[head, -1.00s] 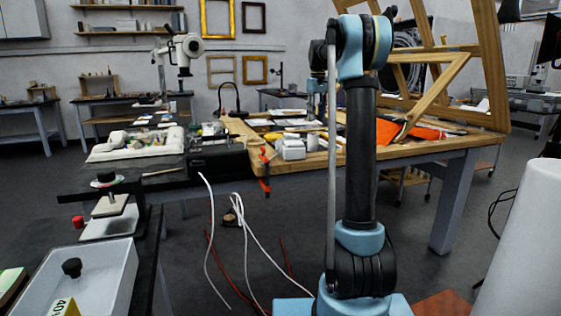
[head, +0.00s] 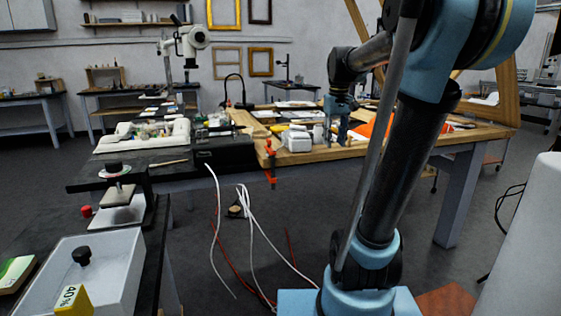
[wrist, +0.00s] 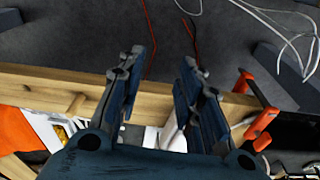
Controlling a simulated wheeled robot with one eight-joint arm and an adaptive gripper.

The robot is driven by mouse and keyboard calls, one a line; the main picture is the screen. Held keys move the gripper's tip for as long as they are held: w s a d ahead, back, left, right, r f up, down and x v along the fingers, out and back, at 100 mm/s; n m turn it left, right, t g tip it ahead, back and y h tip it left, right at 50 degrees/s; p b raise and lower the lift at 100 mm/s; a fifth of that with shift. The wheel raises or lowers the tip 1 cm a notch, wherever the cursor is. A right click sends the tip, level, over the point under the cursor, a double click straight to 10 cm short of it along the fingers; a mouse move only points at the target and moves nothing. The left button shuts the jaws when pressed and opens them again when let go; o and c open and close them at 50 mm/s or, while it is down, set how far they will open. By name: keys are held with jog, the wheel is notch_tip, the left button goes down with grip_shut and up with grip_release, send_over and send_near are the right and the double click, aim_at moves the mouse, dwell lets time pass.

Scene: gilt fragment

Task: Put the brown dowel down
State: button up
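My gripper (head: 335,136) hangs fingers down over the front part of the wooden table (head: 390,152), beside a white box (head: 297,140). In the wrist view its two fingers (wrist: 164,62) stand apart with nothing visible between them; the table edge and floor show through the gap. I see no dowel in my gripper.
An orange clamp (head: 269,160) grips the table's front edge and also shows in the wrist view (wrist: 258,128). Orange cloth (head: 372,130) lies right of my gripper. A large wooden frame stands behind. White and red cables (head: 247,215) hang toward the floor. A black bench stands left.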

jog(key=s+f+m+t, duration=0.1)
jog(key=s+f+m, duration=0.1)
jog(key=s+f, duration=2)
jog(key=shift+s, duration=0.5)
jog(key=shift+f, duration=0.15)
